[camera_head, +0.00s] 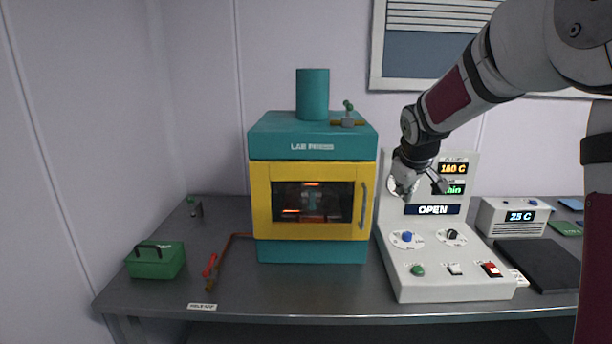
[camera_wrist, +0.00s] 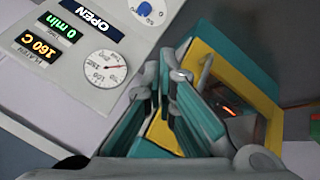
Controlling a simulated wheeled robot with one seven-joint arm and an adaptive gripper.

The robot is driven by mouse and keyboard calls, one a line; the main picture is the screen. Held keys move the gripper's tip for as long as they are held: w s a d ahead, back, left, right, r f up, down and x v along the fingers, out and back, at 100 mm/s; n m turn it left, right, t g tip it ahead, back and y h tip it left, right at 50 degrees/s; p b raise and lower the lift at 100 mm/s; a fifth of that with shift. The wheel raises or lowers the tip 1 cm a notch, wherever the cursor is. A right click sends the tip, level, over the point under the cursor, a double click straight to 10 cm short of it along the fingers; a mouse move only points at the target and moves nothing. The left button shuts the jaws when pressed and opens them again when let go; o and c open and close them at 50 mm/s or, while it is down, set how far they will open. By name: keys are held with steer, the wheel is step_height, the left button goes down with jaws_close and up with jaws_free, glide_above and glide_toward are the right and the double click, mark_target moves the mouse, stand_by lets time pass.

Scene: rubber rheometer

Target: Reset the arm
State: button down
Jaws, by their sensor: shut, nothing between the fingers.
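My arm reaches in from the right of the head view. My gripper (camera_head: 421,187) hangs in front of the upper part of the control panel (camera_head: 398,268), to the right of the lab press (camera_head: 312,142), and hides part of the panel's dial and displays. In the wrist view my gripper (camera_wrist: 171,74) is shut and empty, its fingers overlapping the view of the yellow and teal press (camera_wrist: 272,128). The press's yellow door (camera_head: 312,230) is closed, with an orange glow behind its window. The panel reads OPEN, 160 C and min.
A green box (camera_head: 156,261) and a red-handled pipe (camera_head: 211,268) are on the table (camera_head: 235,301) left of the press. A white unit reading 23 C (camera_head: 514,218) and a dark slab (camera_head: 538,264) are at the right.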

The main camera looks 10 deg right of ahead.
steer(key=s+a+r+m+y, duration=0.15)
steer(key=s+a, duration=0.25)
steer(key=s, duration=0.5)
steer(key=s+a+r+m+g, duration=0.15)
steer(key=s+a, duration=0.25)
steer(key=s, duration=0.4)
steer(key=s+a+r+t, duration=0.1)
steer(key=s+a+r, duration=0.15)
steer(key=s, duration=0.65)
steer(key=s+a+f, duration=0.1)
steer(key=s+a, duration=0.1)
steer(key=s, duration=0.3)
steer(key=s+a+f+m+g+y, duration=0.1)
steer(key=s+a+f, duration=0.1)
steer(key=s, duration=0.3)
steer(key=shift+s+f, duration=0.3)
steer(key=shift+s, duration=0.05)
steer(key=shift+a, duration=0.1)
